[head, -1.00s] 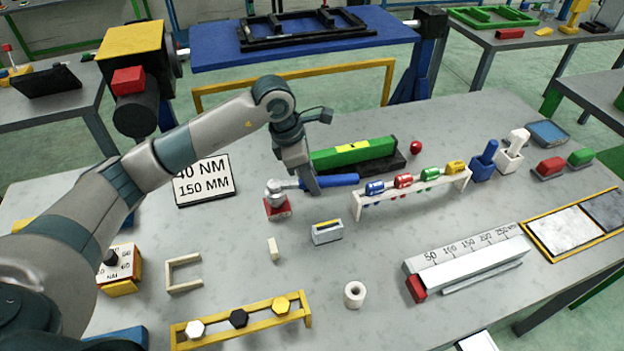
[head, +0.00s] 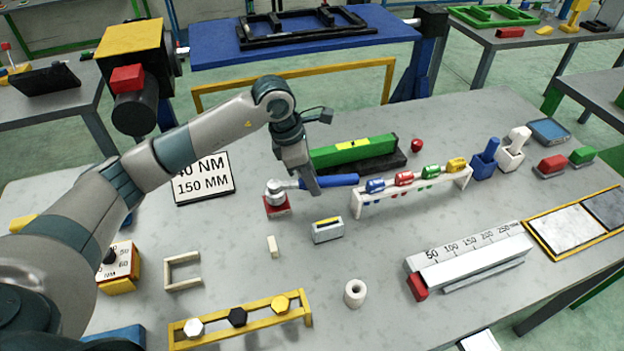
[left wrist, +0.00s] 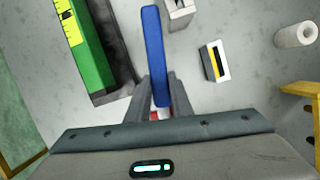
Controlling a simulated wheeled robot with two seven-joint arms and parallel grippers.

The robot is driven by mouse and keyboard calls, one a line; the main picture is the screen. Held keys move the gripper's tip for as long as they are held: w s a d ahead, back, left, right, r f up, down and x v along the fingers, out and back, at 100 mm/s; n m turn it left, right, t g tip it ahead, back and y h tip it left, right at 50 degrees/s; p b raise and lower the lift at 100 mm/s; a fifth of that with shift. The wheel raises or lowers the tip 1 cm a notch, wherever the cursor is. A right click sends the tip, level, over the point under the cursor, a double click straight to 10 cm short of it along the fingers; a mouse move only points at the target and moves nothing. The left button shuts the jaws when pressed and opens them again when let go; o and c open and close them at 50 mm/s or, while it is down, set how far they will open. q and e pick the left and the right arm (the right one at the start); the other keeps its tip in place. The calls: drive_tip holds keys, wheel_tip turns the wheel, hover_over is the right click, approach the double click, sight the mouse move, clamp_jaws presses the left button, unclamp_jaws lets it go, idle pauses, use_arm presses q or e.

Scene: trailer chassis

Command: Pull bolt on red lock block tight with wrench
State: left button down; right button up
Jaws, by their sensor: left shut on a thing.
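The red lock block (head: 277,207) sits on the grey table, with the silver wrench head (head: 275,188) on top of it. The bolt is hidden under the wrench head. The wrench's blue handle (head: 330,181) points right, toward the rack. My left gripper (head: 314,188) comes down from above and is shut on the wrench near the handle's inner end. In the left wrist view the blue handle (left wrist: 153,50) runs between the fingers (left wrist: 160,98), and only a little red shows behind them. My right gripper is not in view.
A green bar (head: 352,152) on a black base lies just behind the wrench. A white rack (head: 415,192) with coloured pieces stands close to the handle's end. A small white block with a yellow-black top (head: 327,231) stands in front.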

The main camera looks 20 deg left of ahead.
use_arm(q)
drive_tip(key=shift+f+b, duration=0.25)
drive_tip(key=shift+b, duration=0.05)
idle(0.4)
idle(0.3)
drive_tip(key=c, duration=2.2)
unclamp_jaws()
clamp_jaws()
